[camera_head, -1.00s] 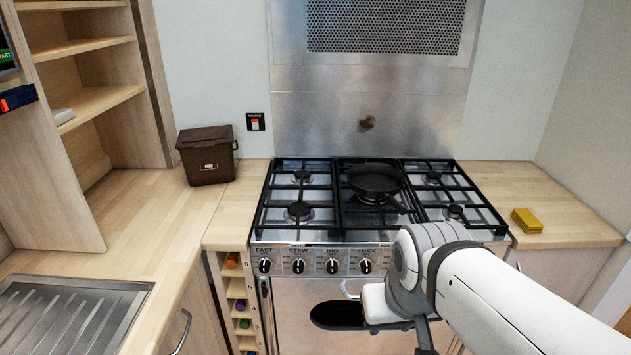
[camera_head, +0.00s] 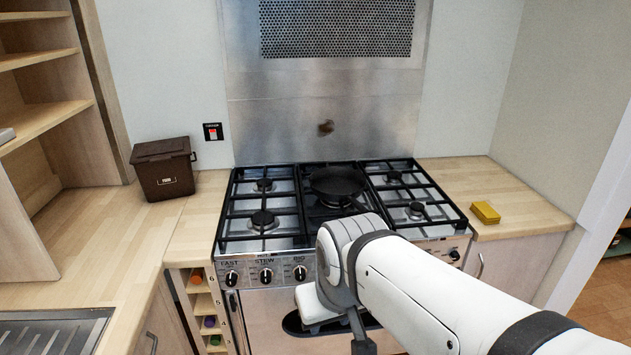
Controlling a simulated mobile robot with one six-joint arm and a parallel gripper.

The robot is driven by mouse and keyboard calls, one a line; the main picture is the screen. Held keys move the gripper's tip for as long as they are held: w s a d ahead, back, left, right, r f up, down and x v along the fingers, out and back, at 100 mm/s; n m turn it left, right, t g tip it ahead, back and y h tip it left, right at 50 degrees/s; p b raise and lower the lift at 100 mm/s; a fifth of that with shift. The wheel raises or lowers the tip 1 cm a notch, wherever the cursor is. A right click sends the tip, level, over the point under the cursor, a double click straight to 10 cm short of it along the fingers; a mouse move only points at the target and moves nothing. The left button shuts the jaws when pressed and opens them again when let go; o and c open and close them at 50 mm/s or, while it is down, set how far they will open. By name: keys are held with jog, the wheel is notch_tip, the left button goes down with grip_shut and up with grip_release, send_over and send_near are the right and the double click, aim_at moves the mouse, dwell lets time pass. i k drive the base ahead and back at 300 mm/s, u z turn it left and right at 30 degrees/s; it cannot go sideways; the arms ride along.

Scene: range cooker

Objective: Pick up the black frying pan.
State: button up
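The black frying pan (camera_head: 338,182) sits on the middle burner of the range cooker (camera_head: 233,223), toward the back of the hob. My white arm reaches in from the lower right, in front of the cooker. The end of the arm is low, before the oven front, apart from the pan and below hob height. My gripper's fingers cannot be made out in this view.
Black pan supports cover the hob. A brown lidded bin (camera_head: 164,169) stands on the left worktop. A yellow box (camera_head: 485,212) lies on the right worktop. A steel splashback (camera_head: 290,125) rises behind the hob. A sink drainer (camera_head: 45,335) is at lower left.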

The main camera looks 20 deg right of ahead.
aim_at(333, 184)
jog(key=i, duration=0.9)
jog(key=u, duration=0.05)
